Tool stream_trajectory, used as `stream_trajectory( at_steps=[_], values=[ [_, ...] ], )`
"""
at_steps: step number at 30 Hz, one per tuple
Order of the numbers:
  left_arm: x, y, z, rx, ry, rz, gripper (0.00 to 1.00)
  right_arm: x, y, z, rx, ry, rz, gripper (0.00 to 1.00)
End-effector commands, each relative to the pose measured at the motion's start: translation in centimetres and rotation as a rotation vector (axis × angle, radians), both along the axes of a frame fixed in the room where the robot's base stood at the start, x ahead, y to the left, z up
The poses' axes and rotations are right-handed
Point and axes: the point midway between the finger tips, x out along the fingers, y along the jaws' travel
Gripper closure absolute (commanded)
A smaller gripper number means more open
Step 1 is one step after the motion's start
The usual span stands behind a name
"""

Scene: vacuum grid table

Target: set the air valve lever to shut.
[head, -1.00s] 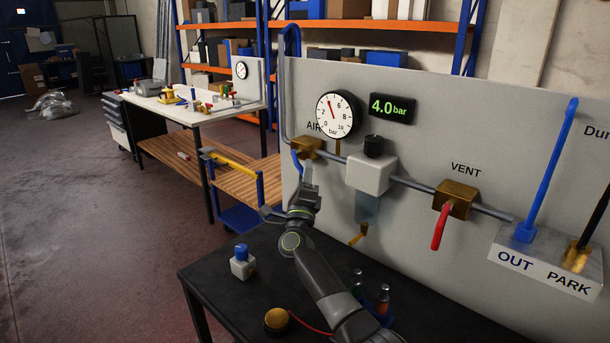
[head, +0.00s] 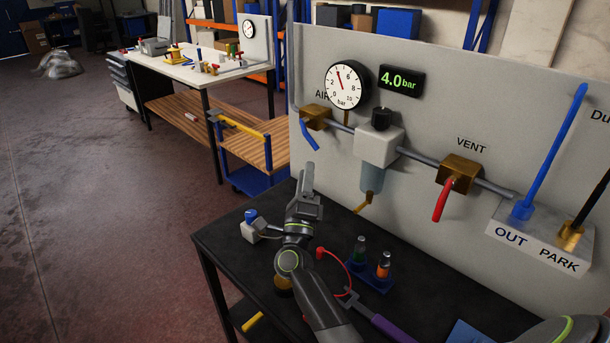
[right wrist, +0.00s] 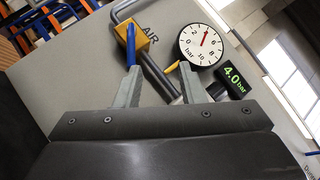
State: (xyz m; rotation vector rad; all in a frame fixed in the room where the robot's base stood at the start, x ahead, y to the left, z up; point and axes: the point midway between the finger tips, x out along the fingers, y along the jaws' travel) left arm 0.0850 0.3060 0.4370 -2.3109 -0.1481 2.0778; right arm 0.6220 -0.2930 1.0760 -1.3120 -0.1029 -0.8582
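The air valve is a brass block (head: 316,117) on the pipe at the panel's left end, under the partly hidden AIR label. Its blue lever (head: 309,135) hangs from it, slanting down to the right. My right gripper (head: 306,182) is below the lever in the head view, apart from it. In the right wrist view, the fingers of my right gripper (right wrist: 160,80) are spread with nothing between them. The blue lever (right wrist: 131,45) and brass valve (right wrist: 140,38) appear beyond the left fingertip. My left gripper is out of view.
The gauge (head: 347,86) and display (head: 401,81), reading 4.0 bar, sit right of the valve. The filter unit (head: 377,146) and red vent lever (head: 443,200) are further right. A bottle rack (head: 372,279) and white block (head: 252,232) stand on the black table.

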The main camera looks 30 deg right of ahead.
Motion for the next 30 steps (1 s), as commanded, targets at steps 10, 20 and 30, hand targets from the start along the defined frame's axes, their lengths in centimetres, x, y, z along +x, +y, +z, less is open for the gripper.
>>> stream_trajectory(
  at_steps=[10, 20, 30],
  values=[
    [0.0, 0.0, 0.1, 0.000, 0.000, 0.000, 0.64, -1.0, 0.6, 0.0, 0.000, 0.000, -0.002, 0.64],
    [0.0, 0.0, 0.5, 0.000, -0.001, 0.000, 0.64, 0.3, 1.2, 1.6, -0.036, -0.001, 0.077, 0.97],
    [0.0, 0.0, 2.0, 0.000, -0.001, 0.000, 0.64, 5.2, 4.9, 7.5, -0.218, 0.092, 0.468, 1.00]
  ],
)
